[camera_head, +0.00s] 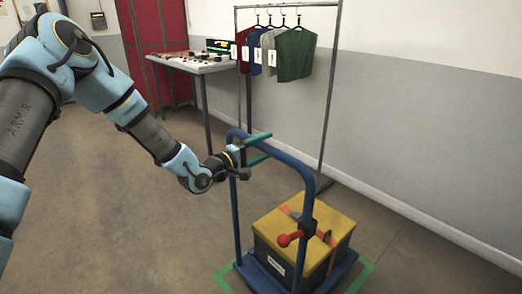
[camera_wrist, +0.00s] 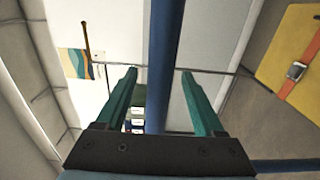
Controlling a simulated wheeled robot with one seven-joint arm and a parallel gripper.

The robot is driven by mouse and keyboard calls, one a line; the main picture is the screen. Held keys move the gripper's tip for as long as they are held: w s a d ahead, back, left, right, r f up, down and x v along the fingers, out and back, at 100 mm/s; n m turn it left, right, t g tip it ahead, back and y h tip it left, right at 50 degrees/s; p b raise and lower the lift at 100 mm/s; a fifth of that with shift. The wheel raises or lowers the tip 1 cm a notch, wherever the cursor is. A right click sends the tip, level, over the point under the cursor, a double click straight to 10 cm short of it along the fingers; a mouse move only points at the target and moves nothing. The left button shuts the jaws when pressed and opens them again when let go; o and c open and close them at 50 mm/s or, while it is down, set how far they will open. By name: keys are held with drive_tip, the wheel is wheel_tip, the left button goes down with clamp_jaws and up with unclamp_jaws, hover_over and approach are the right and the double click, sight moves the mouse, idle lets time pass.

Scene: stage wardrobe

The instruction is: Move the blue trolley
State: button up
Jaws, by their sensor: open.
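The blue trolley (camera_head: 238,220) stands on the floor at the lower middle of the head view, with a tall tubular push handle. A dark box with a yellow lid (camera_head: 325,222) and an orange strap rides on its deck. A red-knobbed lever (camera_head: 289,239) sits on the handle's right upright. My gripper (camera_head: 258,143) is at the handle's upper left part, its green fingers open. In the wrist view, the blue handle bar (camera_wrist: 165,70) passes between the two open fingers (camera_wrist: 157,100); I cannot tell whether either touches it. The yellow lid also shows there (camera_wrist: 290,50).
Green tape (camera_head: 362,276) marks the floor around the trolley. Behind stands a clothes rack (camera_head: 328,100) with several hanging garments (camera_head: 294,55). Floor to the left is clear.

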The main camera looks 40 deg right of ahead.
drive_tip(key=shift+c, duration=0.2)
clamp_jaws()
idle(0.4)
drive_tip(key=shift+r, duration=0.1)
idle(0.7)
